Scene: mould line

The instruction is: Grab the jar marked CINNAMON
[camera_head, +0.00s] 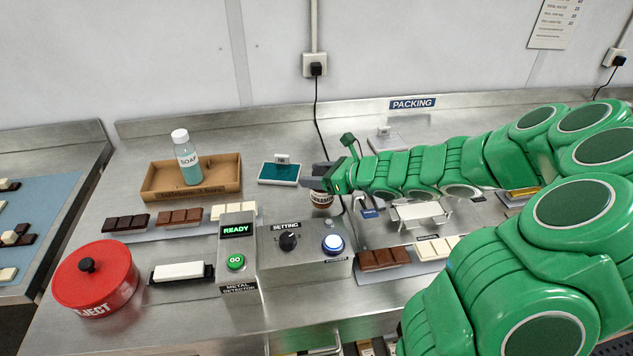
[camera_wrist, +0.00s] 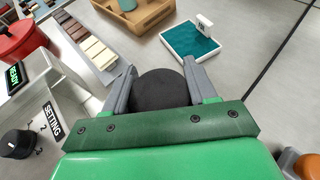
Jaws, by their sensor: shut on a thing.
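A small jar (camera_head: 321,200) with reddish-brown contents and a pale label stands behind the control box, upright as far as I can see. Its label is too small to read surely. My gripper (camera_head: 319,178) reaches in from the right and is shut on the jar near its top. In the wrist view the jar's round black lid (camera_wrist: 160,88) sits between the two grey fingers of my gripper (camera_wrist: 159,70). The jar's body is hidden below the lid there, and the fingers partly hide its top in the head view.
A teal-topped tray (camera_head: 279,173) lies just behind the jar. A metal detector box (camera_head: 238,262) and a setting box (camera_head: 300,262) stand in front. A wooden tray (camera_head: 165,195) holds a soap bottle (camera_head: 187,163). A red reject pot (camera_head: 95,280) stands left. A black cable passes nearby.

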